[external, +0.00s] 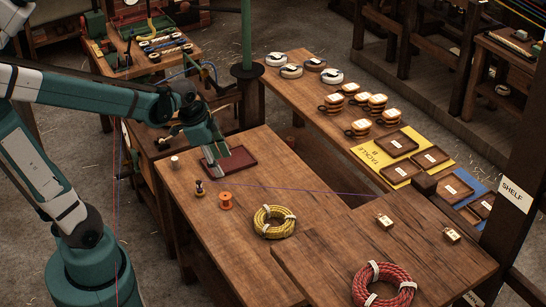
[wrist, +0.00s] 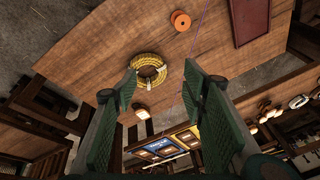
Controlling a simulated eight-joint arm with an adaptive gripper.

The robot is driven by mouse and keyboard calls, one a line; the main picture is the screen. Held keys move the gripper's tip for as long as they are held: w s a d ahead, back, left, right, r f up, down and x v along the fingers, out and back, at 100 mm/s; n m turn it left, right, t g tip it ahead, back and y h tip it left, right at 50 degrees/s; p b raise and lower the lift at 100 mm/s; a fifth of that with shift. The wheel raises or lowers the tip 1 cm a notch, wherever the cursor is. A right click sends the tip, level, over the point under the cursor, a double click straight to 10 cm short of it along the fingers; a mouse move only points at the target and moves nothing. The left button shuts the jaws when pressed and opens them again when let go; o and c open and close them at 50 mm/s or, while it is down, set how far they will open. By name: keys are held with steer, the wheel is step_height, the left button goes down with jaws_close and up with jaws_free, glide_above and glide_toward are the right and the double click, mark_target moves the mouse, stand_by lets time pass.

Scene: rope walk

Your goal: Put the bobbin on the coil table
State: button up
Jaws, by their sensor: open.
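The bobbin, an orange spool (external: 226,200), stands on the wooden table (external: 300,215) near its left side. It also shows at the top of the wrist view (wrist: 181,20). A yellow rope coil (external: 274,221) lies on the same table, and a red rope coil (external: 384,287) lies on the adjoining tabletop at front right (external: 350,240). I cannot tell which of these tops is the coil table. My gripper (external: 219,152) is open and empty, above and behind the bobbin near the dark red tray; its two green fingers (wrist: 158,88) stand apart in the wrist view.
A dark red tray (external: 230,160), a small dark turned piece (external: 200,187) and a pale cylinder (external: 174,163) are near the bobbin. A thin purple line crosses the table. Tagged blocks (external: 384,222) sit at right. A green post (external: 246,40) rises behind.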

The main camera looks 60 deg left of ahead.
steer(key=s+d+r+n+t, duration=0.3)
steer(key=s+d+r+n, duration=0.3)
steer(key=s+d, duration=0.1)
steer(key=shift+s+d+r, duration=0.15)
steer(key=shift+s+d, duration=0.25)
steer(key=shift+s, duration=0.05)
